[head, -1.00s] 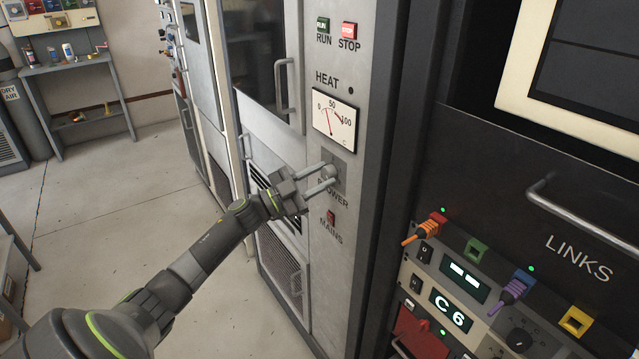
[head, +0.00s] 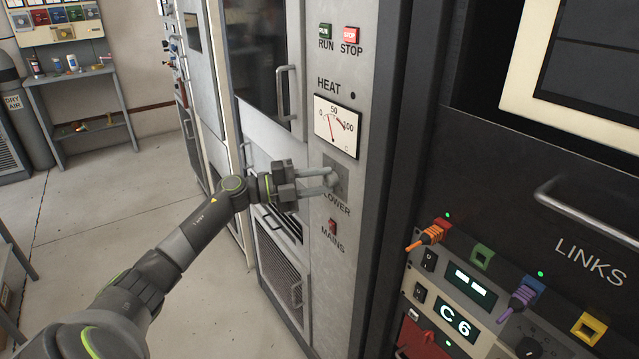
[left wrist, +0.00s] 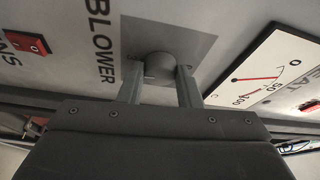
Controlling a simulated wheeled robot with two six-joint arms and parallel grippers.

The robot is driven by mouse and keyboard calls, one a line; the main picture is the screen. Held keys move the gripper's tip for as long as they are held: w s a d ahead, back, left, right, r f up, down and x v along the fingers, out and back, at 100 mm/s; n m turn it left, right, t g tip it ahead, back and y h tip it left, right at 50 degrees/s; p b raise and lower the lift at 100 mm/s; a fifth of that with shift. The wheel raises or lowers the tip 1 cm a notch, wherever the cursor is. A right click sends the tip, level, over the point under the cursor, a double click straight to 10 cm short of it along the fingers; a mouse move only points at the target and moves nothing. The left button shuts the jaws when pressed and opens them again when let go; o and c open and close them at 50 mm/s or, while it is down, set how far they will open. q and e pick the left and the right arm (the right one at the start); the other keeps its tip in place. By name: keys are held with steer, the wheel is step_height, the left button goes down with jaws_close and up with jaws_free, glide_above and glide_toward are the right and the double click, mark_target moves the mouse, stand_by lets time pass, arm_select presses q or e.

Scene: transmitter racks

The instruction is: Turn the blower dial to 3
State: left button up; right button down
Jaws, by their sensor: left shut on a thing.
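The blower dial (left wrist: 159,67) is a grey round knob on a darker grey square plate (left wrist: 205,42), with the word BLOWER beside it in the left wrist view. In the head view the dial (head: 333,179) sits on the narrow cabinet panel below the HEAT meter. My left gripper (head: 325,184) reaches it from the left, and its two fingers (left wrist: 160,80) are shut on the dial, one on each side. The dial's pointer and any numbers cannot be made out. My right gripper is not in view.
The HEAT meter (head: 337,127) is above the dial, with green RUN (head: 325,30) and red STOP (head: 350,33) buttons higher up. A red MAINS switch (head: 332,227) is below. A door handle (head: 286,95) is at left. The LINKS rack (head: 590,240) stands at right.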

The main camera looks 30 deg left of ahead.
arm_select(q)
steer(key=shift+m, duration=0.6)
steer(key=shift+g+y, duration=0.3)
steer(key=o, duration=1)
steer(key=b+v, duration=0.2)
steer(key=v, duration=1.5)
steer(key=shift+s+a+f, duration=0.1)
steer(key=shift+s+a, duration=0.05)
steer(key=shift+a, duration=0.05)
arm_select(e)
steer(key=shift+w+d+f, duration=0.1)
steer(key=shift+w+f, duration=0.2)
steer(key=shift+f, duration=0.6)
